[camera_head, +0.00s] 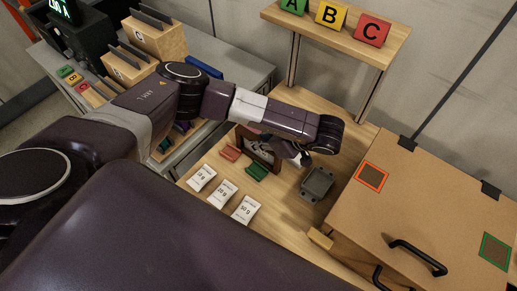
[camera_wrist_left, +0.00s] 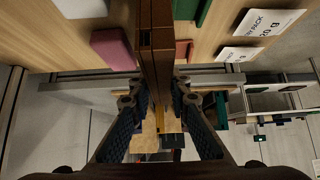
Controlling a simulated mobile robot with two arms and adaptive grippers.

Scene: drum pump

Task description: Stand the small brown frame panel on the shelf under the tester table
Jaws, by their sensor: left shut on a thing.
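The small brown frame panel (camera_head: 262,147) is upright at the wooden table, with a picture in its face partly hidden by my arm. My left gripper (camera_head: 296,156) is at its right end in the head view. In the left wrist view the panel (camera_wrist_left: 155,45) shows edge-on between the blue-padded fingers of my left gripper (camera_wrist_left: 158,108), which is shut on it. I cannot tell whether its lower edge touches the tabletop. My right gripper is not in view. I cannot make out for sure the shelf under the tester table.
A red block (camera_head: 230,152), a green block (camera_head: 257,171) and white packs (camera_head: 222,193) lie close by. A raised A-B-C shelf (camera_head: 340,35) stands behind. A grey table (camera_head: 235,72) is at left.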

